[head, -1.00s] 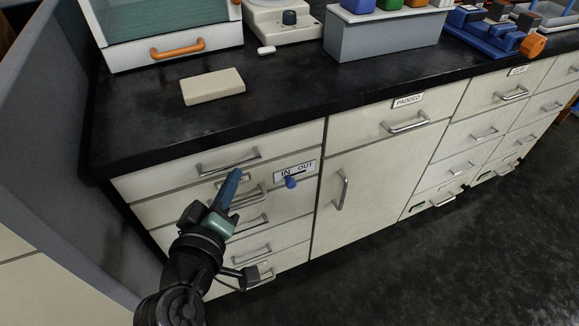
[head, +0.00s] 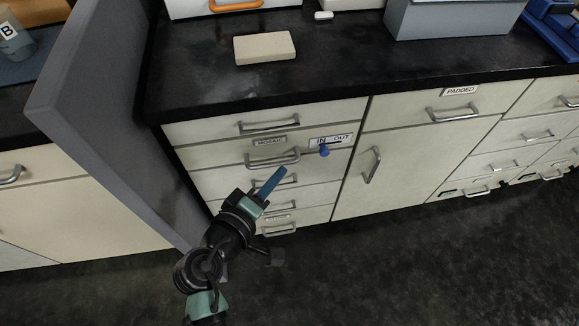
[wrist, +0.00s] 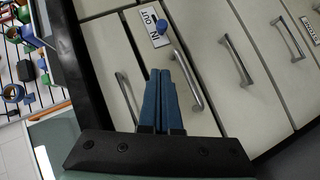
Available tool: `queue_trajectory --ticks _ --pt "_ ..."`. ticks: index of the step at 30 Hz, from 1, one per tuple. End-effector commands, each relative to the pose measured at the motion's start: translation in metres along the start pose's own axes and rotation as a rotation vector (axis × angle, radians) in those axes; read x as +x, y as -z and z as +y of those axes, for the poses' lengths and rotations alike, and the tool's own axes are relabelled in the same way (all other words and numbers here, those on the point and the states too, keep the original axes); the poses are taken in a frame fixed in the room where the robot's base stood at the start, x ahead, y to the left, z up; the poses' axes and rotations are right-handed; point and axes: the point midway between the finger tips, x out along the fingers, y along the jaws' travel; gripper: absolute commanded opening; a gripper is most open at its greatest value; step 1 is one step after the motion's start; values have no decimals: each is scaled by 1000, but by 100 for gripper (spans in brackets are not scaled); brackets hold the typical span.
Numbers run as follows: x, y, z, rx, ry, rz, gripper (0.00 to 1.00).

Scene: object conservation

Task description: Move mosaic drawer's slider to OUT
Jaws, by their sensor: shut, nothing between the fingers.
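The mosaic drawer (head: 218,155) is shut in the left cabinet, with a label (head: 270,142) and a metal handle (head: 272,161). At its right end is an IN/OUT sign (head: 331,141). The slider's blue knob (head: 324,151) sits just under the word IN in the head view. The knob (wrist: 162,27) also shows near the top of the wrist view, beside the sign (wrist: 152,30). My gripper (head: 282,172) has its blue fingers shut and empty, left of and below the knob. In the wrist view the fingertips (wrist: 160,73) point toward the drawer fronts, apart from the knob.
A black countertop (head: 195,85) overhangs the drawers, with a beige block (head: 264,48) on it. A grey partition (head: 95,110) stands left of the cabinet. Other handles, including the padded drawer's (head: 452,113), stick out nearby. The floor (head: 400,270) in front is clear.

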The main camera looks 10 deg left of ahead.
Motion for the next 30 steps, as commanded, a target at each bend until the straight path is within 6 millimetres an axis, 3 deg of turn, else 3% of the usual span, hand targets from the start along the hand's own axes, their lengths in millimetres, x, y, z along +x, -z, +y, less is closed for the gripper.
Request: queue_trajectory --ticks 13,20,30 --pt "93 -3 0 2 -1 -3 0" --pt "111 -25 0 2 0 -4 0" --pt "115 -29 1 2 0 -1 0"
